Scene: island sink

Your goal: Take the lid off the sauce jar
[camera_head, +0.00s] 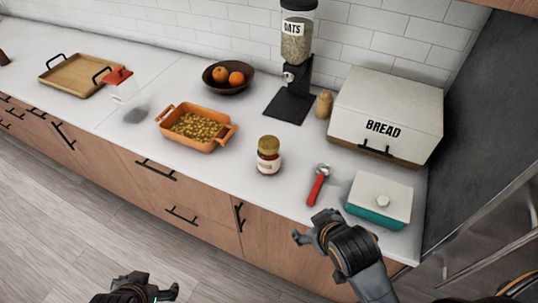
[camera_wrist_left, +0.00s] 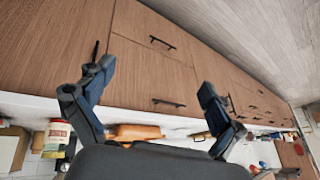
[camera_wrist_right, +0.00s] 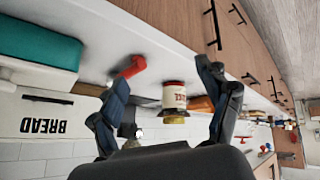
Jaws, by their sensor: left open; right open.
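The sauce jar (camera_head: 268,163) stands upright on the white counter, with a red and white label and a gold lid (camera_head: 269,145) on top. It also shows in the right wrist view (camera_wrist_right: 174,97), between the fingers but beyond them, and at the left edge of the left wrist view (camera_wrist_left: 57,133). My right gripper (camera_head: 318,232) is open and empty at the counter's front edge, to the right of and nearer than the jar. My left gripper (camera_head: 152,290) is open and empty, low in front of the cabinets, away from the jar.
A red-handled tool (camera_head: 318,185) lies right of the jar, beside a teal box with a white lid (camera_head: 379,200). An orange dish (camera_head: 197,127) stands left. Behind are a fruit bowl (camera_head: 228,78), an oats dispenser (camera_head: 292,70) and a bread box (camera_head: 386,112). The counter around the jar is clear.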

